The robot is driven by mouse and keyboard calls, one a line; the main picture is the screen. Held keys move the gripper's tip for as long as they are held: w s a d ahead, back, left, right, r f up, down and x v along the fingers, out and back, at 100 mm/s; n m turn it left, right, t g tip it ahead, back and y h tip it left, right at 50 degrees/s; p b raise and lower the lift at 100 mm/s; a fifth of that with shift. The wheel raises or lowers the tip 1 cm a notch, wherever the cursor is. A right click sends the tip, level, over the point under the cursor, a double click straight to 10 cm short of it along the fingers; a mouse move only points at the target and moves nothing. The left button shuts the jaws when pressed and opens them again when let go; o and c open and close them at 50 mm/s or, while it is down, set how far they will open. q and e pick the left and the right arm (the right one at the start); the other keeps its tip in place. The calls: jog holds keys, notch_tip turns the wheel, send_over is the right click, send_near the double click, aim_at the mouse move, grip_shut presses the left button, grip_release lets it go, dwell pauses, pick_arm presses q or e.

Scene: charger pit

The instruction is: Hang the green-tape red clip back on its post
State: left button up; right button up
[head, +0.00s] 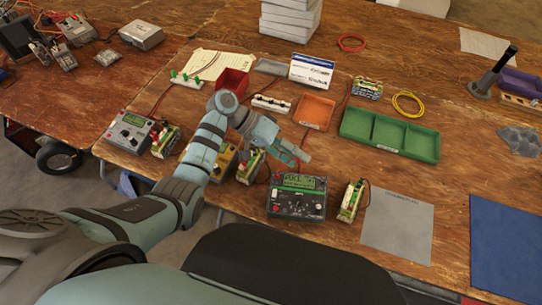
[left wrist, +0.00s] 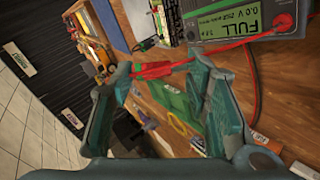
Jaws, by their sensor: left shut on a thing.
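My left gripper (head: 296,152) is above the table, just behind the green-fronted charger (head: 298,196). In the left wrist view its fingers (left wrist: 162,72) are shut on the red clip (left wrist: 152,71), which lies across between them. Green tape (left wrist: 138,67) shows at the clip's left end. A red lead runs from the clip towards the charger, whose screen (left wrist: 225,20) reads FULL and 0.0 V. A white strip with green posts (head: 186,79) stands at the back left, and a white strip with dark posts (head: 271,104) stands behind the gripper. My right gripper is out of view.
A grey charger (head: 131,131) and a yellow one (head: 221,161) stand left. Battery packs stand beside the chargers, one (head: 351,201) at the right. A red tray (head: 234,83), an orange tray (head: 314,111) and a green tray (head: 413,140) lie behind. The grey mat (head: 398,225) is bare.

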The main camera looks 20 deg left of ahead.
pick_arm(q)
jog(key=s+a+f+n+t+h+b, duration=0.1)
jog(key=a+f+n+t+h+b, duration=0.2)
jog(key=a+f+n+t+b, duration=0.2)
notch_tip(320, 180, down, 2)
jog(key=a+n+t, duration=0.1)
jog(key=n+t, duration=0.2)
jog(key=t, duration=0.1)
jog(key=shift+s+a+f+n, duration=0.15)
jog(key=shift+s+f+n, duration=0.1)
jog(key=shift+s+n, duration=0.05)
jog(key=shift+o, duration=0.6)
jog(key=shift+s+f+b, duration=0.2)
jog(key=shift+f+b, duration=0.35)
jog(key=shift+b, duration=0.3)
jog(key=shift+f, duration=0.1)
jog(key=shift+c, duration=0.5)
jog(key=shift+o, duration=0.2)
jog(key=shift+w+f+b, duration=0.1)
jog(key=shift+f+b, duration=0.05)
jog(key=shift+b, duration=0.25)
jog(key=shift+o, duration=0.3)
jog(key=shift+d+f, duration=0.15)
jog(key=shift+d, duration=0.05)
